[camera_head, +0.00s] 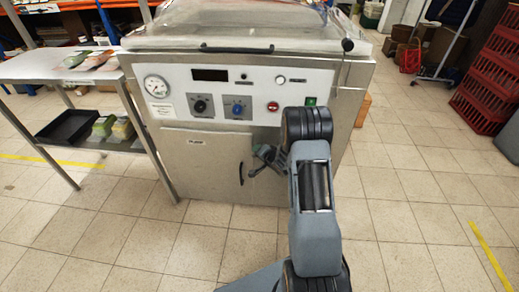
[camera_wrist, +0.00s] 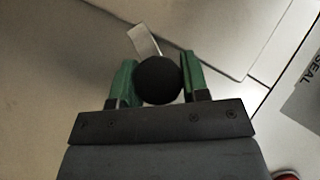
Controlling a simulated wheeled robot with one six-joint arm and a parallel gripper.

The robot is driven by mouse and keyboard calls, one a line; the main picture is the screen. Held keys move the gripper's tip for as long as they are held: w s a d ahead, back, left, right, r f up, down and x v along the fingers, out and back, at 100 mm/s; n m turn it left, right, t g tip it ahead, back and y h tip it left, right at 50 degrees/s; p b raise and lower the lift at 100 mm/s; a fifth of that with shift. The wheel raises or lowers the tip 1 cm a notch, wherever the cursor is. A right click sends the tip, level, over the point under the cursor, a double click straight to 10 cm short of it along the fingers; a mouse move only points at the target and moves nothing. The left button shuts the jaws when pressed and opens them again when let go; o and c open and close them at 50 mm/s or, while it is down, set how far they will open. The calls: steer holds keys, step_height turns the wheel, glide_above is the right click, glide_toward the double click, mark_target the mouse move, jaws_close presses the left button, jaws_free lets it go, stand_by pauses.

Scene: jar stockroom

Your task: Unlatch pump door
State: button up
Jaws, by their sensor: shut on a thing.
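The pump door (camera_head: 205,165) is a plain metal panel low on the front of the steel machine, with a small label near its top. It looks closed. A black bar handle (camera_head: 241,173) stands upright near its right edge. My gripper (camera_head: 266,156) is just right of the door's edge, partly hidden by my arm. In the wrist view my gripper (camera_wrist: 159,76) has its green fingers on both sides of a round black knob (camera_wrist: 158,82), shut on it. A short pale metal strip (camera_wrist: 143,41) sticks out beyond the knob. The latch body is mostly hidden.
The machine's control panel (camera_head: 222,105) with dials and buttons is above the door. A metal side table (camera_head: 60,66) stands close on the left. Red crates (camera_head: 484,90) stand at the right. The tiled floor in front is clear.

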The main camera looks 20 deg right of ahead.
steer(key=shift+w+n+g+h+b, duration=0.1)
steer(key=shift+n+g+h+b, duration=0.3)
steer(key=shift+n+g+h, duration=0.5)
steer(key=g+h+b, duration=0.1)
steer(key=b, duration=0.1)
steer(key=shift+f+n+h+b, duration=0.1)
steer(key=shift+n+h+b, duration=0.2)
steer(key=shift+n+b, duration=0.1)
steer(key=shift+n+g+h+b, duration=0.3)
steer(key=shift+b, duration=0.3)
steer(key=shift+r, duration=0.2)
steer(key=o, duration=0.9)
steer(key=shift+a+r+p, duration=0.15)
steer(key=shift+p, duration=0.2)
